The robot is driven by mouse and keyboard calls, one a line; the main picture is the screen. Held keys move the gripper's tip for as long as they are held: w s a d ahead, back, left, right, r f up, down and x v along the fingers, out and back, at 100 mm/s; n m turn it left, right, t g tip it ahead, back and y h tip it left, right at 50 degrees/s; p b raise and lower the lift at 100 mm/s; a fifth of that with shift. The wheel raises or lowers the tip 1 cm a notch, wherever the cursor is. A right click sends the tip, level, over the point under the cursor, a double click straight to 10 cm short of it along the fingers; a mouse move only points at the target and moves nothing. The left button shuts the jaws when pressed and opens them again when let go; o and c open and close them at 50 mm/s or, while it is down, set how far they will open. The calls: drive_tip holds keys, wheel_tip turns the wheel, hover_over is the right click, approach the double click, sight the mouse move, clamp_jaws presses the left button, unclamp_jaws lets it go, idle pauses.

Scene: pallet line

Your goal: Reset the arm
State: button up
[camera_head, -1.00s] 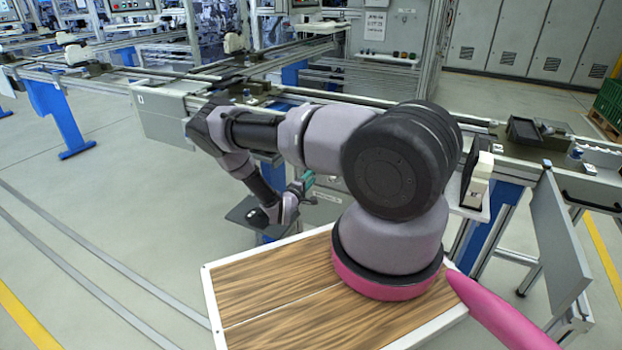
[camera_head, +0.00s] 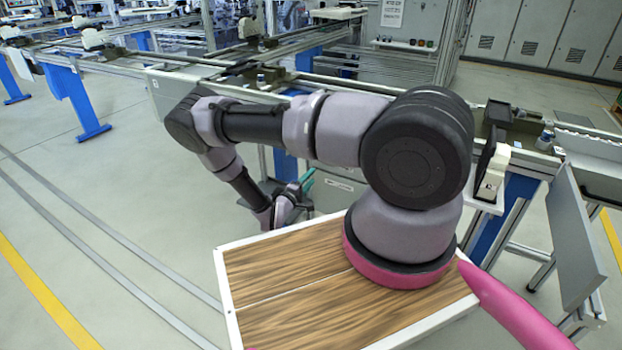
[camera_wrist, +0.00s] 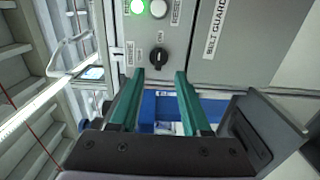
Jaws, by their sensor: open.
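My gripper (camera_head: 308,180) shows in the head view as small teal fingers, low beyond the far edge of my wood-topped base and left of my arm's shoulder. In the wrist view my gripper (camera_wrist: 159,78) has its two teal fingers apart, with nothing between them. Ahead of the fingers is a grey control panel (camera_wrist: 205,62) with a black rotary knob (camera_wrist: 158,58), a lit green button (camera_wrist: 137,7) and a white button (camera_wrist: 158,8). My arm is bent, its elbow out to the left and its forearm slanting down to the gripper.
A conveyor line (camera_head: 190,76) on blue legs runs across behind my arm. A grey panel (camera_head: 575,240) and a white-and-black device (camera_head: 491,172) stand to the right. Open floor (camera_head: 120,190) lies to the left. Grey cabinets (camera_head: 520,40) stand at the back.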

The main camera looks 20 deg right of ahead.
drive_tip(key=s+r+m+g+y, duration=0.15)
drive_tip(key=r+m+g, duration=0.25)
drive_tip(key=r, duration=0.6)
drive_tip(key=s+r+m+g+y, duration=0.1)
drive_tip(key=s+r+m+g, duration=0.25)
drive_tip(key=r, duration=0.55)
drive_tip(key=s+r+m+g+y, duration=0.2)
drive_tip(key=r+m+g, duration=0.25)
drive_tip(key=r, duration=0.55)
drive_tip(key=s+a+r+t+y, duration=0.2)
drive_tip(key=s+a+r+y, duration=0.1)
drive_tip(key=s+r, duration=0.4)
drive_tip(key=s+a+r+t+y, duration=0.3)
drive_tip(key=s+r, duration=0.3)
drive_tip(key=r, duration=0.5)
drive_tip(key=s+a+r+t+y, duration=0.3)
drive_tip(key=s+r+y, duration=0.2)
drive_tip(key=s+r, duration=0.2)
wheel_tip(320, 180, up, 2)
drive_tip(key=shift+s+a+r+y, duration=0.15)
drive_tip(key=shift+s+a+y, duration=0.2)
